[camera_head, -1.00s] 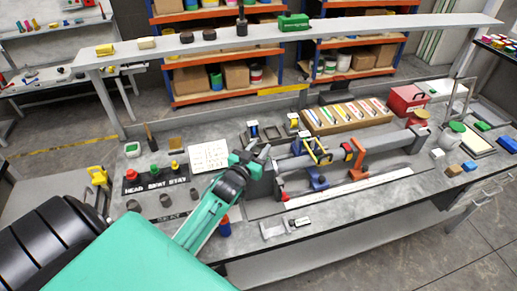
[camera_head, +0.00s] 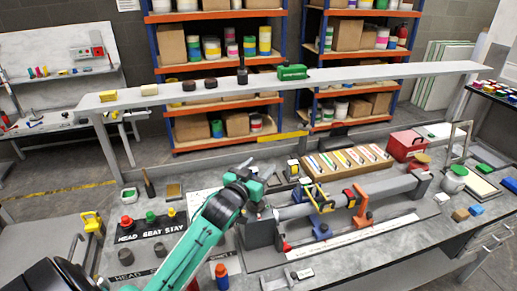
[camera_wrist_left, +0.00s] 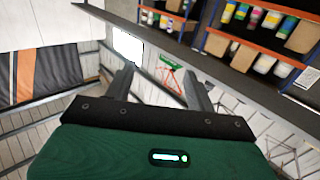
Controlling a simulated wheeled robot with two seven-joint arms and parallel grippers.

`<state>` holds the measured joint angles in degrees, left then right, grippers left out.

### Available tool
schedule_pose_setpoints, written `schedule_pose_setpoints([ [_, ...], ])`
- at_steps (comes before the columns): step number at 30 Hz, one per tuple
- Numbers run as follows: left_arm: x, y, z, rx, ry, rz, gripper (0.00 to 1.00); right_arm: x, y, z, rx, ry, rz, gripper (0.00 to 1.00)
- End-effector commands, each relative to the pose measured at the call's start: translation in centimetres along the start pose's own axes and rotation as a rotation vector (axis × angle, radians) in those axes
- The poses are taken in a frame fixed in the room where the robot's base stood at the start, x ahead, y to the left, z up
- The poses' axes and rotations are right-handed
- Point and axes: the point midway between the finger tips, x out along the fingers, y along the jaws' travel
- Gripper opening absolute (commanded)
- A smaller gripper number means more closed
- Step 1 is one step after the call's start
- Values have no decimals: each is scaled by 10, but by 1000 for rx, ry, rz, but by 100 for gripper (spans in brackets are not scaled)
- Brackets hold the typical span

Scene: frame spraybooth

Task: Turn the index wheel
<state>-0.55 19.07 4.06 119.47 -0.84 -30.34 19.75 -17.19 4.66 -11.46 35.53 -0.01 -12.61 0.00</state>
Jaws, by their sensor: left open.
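My left gripper (camera_head: 258,171) is open and empty, raised over the bench near the left end of the frame fixture. In the left wrist view its two grey fingers (camera_wrist_left: 160,88) stand well apart with nothing between them. The fixture has a dark grey end block (camera_head: 260,232) at its left and a long grey tube (camera_head: 338,199) running right. I cannot make out the index wheel clearly; my left forearm and wrist cover part of the area around the end block. My right gripper is not in view.
A blue, red-capped bottle (camera_head: 221,277) stands at the front. A wooden tray (camera_head: 343,164) and red box (camera_head: 406,146) lie behind. A raised grey shelf (camera_head: 350,76) spans the back.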

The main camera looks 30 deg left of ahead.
Motion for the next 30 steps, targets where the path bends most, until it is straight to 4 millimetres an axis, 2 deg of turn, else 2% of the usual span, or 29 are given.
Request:
schedule_pose_setpoints([
  [1, 0, 0, -13, 2, 8, 1, 56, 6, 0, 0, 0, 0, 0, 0],
  [6, 0, 0, -53, 2, 7, 0, 56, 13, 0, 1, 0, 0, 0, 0],
  [12, 1, 0, -80, 0, 3, 0, 56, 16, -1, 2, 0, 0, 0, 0],
  [18, 0, 0, -90, 0, 1, 0, 56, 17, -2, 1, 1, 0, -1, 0],
  [30, 0, 0, -90, 0, 0, 0, 56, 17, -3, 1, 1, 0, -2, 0],
])
